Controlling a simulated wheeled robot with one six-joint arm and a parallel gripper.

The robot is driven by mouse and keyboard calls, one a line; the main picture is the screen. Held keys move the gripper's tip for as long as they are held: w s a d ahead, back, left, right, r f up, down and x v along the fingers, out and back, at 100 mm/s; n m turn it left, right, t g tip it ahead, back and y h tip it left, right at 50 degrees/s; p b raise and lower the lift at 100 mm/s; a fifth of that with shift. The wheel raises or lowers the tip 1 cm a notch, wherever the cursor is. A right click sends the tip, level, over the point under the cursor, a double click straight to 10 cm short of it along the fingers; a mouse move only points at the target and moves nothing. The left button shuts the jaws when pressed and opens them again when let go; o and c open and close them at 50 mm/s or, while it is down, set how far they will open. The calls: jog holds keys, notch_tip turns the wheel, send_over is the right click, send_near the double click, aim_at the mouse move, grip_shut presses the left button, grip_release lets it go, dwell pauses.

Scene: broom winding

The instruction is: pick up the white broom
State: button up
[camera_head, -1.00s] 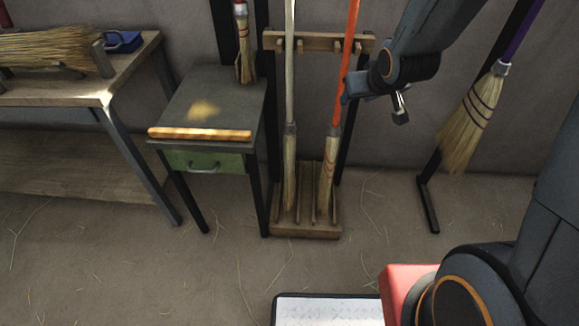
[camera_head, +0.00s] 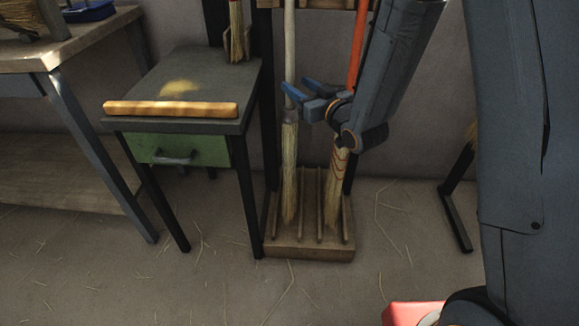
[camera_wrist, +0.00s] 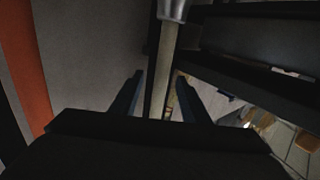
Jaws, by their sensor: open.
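The white broom stands upright in the wooden rack, its pale handle (camera_head: 289,45) rising above its straw bristles (camera_head: 289,175). My gripper (camera_head: 296,95) is open at the handle, just above the bristles. In the wrist view the handle (camera_wrist: 164,70) runs between the two open fingers (camera_wrist: 160,92). I cannot tell whether either finger touches it. Part of the handle's lower end is hidden by the fingers in the head view.
The broom with the orange handle (camera_head: 356,50) stands close on the right, behind my arm. The wooden rack (camera_head: 310,247) holds both brooms. A small table with a green drawer (camera_head: 190,150) is at the left. A black stand foot (camera_head: 455,220) is at the right.

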jog(key=b+x, duration=0.3)
jog(key=x, duration=0.5)
jog(key=shift+a+y, duration=0.3)
jog(key=shift+f, duration=0.15)
jog(key=shift+c, duration=0.5)
grip_shut()
dwell(0.6)
